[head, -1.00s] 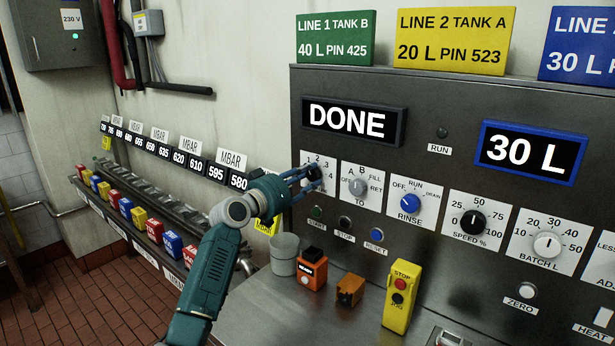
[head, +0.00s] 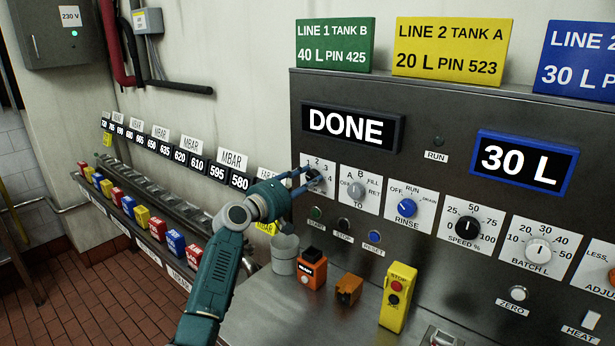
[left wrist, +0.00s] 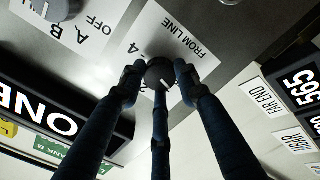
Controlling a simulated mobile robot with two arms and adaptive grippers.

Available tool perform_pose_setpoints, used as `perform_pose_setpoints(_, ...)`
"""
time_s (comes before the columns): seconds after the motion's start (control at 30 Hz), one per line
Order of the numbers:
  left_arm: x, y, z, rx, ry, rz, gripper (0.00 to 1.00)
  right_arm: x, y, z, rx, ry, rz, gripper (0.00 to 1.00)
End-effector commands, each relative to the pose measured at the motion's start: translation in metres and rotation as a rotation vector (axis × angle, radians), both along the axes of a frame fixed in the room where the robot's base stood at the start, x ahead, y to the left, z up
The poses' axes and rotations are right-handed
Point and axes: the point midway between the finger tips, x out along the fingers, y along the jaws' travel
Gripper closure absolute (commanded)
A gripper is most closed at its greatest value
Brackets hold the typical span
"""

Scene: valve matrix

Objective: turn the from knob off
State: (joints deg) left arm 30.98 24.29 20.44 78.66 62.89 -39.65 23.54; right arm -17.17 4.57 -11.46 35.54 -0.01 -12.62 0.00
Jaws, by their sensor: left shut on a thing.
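The from knob (left wrist: 159,72) is a black round knob with a white pointer mark, on a white plate (left wrist: 185,38) lettered FROM LINE in the left wrist view. In the head view the plate (head: 321,162) shows digits 1 to 4 at the left end of the steel panel. My left gripper (head: 307,180) reaches it from the left, and its blue fingers are shut around the knob. The fingers hide part of the knob and plate, so I cannot read its setting surely. My right gripper is not in view.
The grey TO knob (head: 356,191) sits close to the right, then the blue RINSE knob (head: 407,208). Several small buttons lie below. A grey cup (head: 285,254), an orange box (head: 311,270) and a yellow STOP box (head: 398,297) stand on the ledge.

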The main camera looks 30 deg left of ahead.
Motion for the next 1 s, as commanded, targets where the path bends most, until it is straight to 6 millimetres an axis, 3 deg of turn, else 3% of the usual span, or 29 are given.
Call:
perform_pose_setpoints(0.03,-0.0007,0.0062,0.0117,-0.026,-0.017,0.014,0.94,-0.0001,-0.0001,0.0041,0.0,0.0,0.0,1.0)
perform_pose_setpoints(0.4,-0.001,0.0072,0.0091,-0.137,-0.008,0.015,0.94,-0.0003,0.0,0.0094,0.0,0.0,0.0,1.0)
perform_pose_setpoints(0.9,-0.001,0.0073,0.0078,-0.147,-0.006,0.015,0.94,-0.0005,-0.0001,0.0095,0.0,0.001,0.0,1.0)
perform_pose_setpoints(0.93,-0.001,0.0073,0.0078,-0.147,-0.006,0.015,0.64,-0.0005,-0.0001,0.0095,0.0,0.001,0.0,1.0)
perform_pose_setpoints(1.0,-0.0009,0.0071,0.0075,-0.146,-0.005,0.015,0.5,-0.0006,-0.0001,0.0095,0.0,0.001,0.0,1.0)
